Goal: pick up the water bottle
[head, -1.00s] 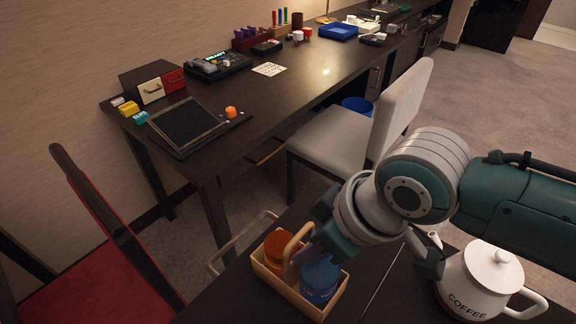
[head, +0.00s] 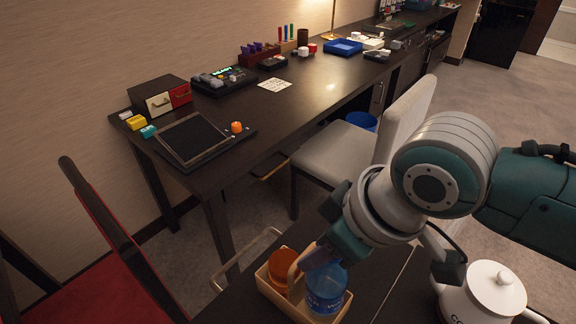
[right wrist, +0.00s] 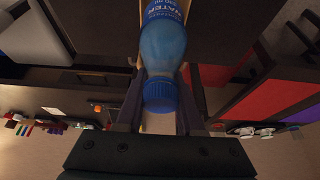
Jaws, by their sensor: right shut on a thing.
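The water bottle (head: 326,290) is blue with a lettered label and stands in a small wooden carrier (head: 276,292) at the bottom of the head view. It also shows in the right wrist view (right wrist: 163,45), its blue cap pointing toward my gripper. My right gripper (head: 318,258) reaches down over the bottle and is shut on its upper part, one finger on each side. In the head view, the wrist partly hides the grip. I cannot tell whether the bottle's base is off the carrier floor. My left gripper is not in view.
An orange container (head: 281,268) sits beside the bottle in the carrier, near its handle. A white coffee pot (head: 487,294) stands to the right, under my arm. A chair (head: 345,155) and a long desk (head: 300,100) lie beyond. A red chair (head: 110,285) is at left.

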